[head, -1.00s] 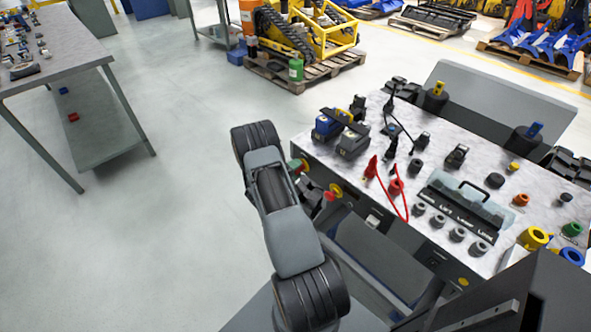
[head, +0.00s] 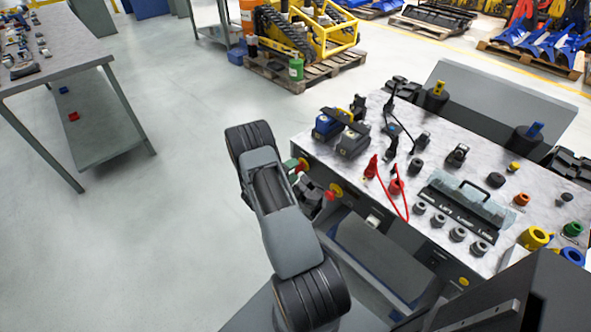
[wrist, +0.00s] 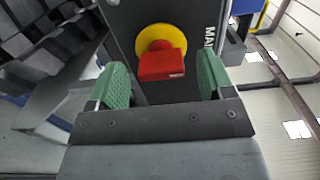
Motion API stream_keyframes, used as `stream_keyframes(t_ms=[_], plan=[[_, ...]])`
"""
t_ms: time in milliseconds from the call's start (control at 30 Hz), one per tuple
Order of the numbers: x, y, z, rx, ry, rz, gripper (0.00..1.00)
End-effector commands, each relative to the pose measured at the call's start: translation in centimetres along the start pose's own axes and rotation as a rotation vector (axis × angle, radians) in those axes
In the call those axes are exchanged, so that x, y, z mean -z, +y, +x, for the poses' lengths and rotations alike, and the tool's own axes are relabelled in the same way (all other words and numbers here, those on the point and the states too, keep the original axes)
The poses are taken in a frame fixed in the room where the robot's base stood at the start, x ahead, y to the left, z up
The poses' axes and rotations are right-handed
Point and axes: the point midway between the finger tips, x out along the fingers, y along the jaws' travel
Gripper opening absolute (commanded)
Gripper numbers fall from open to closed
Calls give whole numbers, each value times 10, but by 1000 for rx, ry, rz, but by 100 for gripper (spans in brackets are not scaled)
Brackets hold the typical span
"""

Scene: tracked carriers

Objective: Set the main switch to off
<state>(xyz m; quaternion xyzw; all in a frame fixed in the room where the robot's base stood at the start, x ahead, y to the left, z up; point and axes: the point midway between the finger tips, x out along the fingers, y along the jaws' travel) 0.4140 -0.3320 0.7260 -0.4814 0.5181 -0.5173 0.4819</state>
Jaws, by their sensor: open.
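The main switch (wrist: 160,65) has a red handle on a round yellow plate, set on a dark panel with partly visible white lettering. The red handle lies crosswise in the wrist view. In the head view the switch (head: 335,190) is on the left end of the bench front. My gripper (wrist: 160,80) is open, with one green-padded finger on each side of the red handle in the picture. Both pads look apart from the handle; the exact depth between them cannot be told. In the head view, my arm hides much of the gripper.
The bench top (head: 430,165) carries battery-like blocks, red leads, several knobs and a grey handled case (head: 465,205). A side table (head: 50,75) stands at the left, with open floor between. A yellow tracked machine (head: 300,30) sits on a pallet behind.

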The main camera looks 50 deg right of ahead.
Motion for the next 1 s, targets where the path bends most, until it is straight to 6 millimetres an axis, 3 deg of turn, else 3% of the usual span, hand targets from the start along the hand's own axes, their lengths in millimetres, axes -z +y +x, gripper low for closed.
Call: stream_keyframes(t_ms=[300, 500, 700, 1000], plan=[[-1, 0, -67, 1, -6, -1, 74], [-1, 0, -99, 1, -4, 1, 74], [0, 0, -117, 1, -2, 1, 74], [0, 0, -122, 1, 0, 1, 74]])
